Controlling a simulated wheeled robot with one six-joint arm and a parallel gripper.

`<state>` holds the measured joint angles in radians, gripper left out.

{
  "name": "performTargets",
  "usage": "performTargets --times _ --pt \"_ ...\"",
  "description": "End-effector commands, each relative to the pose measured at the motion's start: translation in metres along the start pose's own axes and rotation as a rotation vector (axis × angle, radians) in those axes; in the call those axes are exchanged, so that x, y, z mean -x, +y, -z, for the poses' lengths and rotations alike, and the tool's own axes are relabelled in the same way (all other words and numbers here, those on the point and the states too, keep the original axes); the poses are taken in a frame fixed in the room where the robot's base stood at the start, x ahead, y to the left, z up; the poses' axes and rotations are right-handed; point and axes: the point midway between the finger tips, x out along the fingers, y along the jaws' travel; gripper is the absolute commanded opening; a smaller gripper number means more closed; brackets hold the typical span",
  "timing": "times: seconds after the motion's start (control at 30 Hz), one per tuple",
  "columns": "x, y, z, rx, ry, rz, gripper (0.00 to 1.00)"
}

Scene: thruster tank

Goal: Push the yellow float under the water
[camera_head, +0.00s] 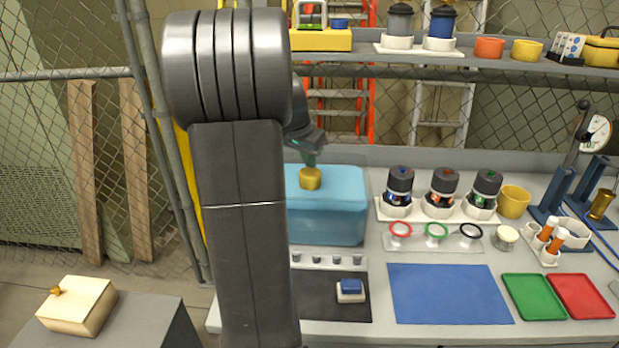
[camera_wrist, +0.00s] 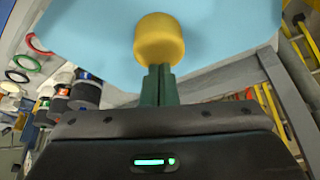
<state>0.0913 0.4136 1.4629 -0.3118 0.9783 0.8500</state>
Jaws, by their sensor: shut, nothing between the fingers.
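The yellow float (camera_head: 310,178) is a short cylinder at the top surface of the blue water in the clear tank (camera_head: 327,220). My gripper (camera_head: 309,160) points down from above, with its fingertips at or just over the float's top. In the wrist view the green fingers (camera_wrist: 158,72) are shut together with nothing between them, and their tips meet the near edge of the yellow float (camera_wrist: 159,40). I cannot tell whether they touch it. My arm hides the tank's left part in the head view.
Right of the tank stand several dark-topped thruster units (camera_head: 443,190) on a white base, with coloured rings (camera_head: 436,232) in front. A blue mat (camera_head: 450,293), a green tray (camera_head: 534,296) and a red tray (camera_head: 580,296) lie at the front. A shelf (camera_head: 400,58) crosses behind.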

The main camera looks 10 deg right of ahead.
Motion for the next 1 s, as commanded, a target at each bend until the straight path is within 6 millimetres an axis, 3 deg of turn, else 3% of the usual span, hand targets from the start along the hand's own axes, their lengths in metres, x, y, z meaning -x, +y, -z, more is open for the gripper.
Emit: performTargets --times 1.0 --pt "-0.029 0.000 -0.013 0.000 0.000 0.000 0.00"
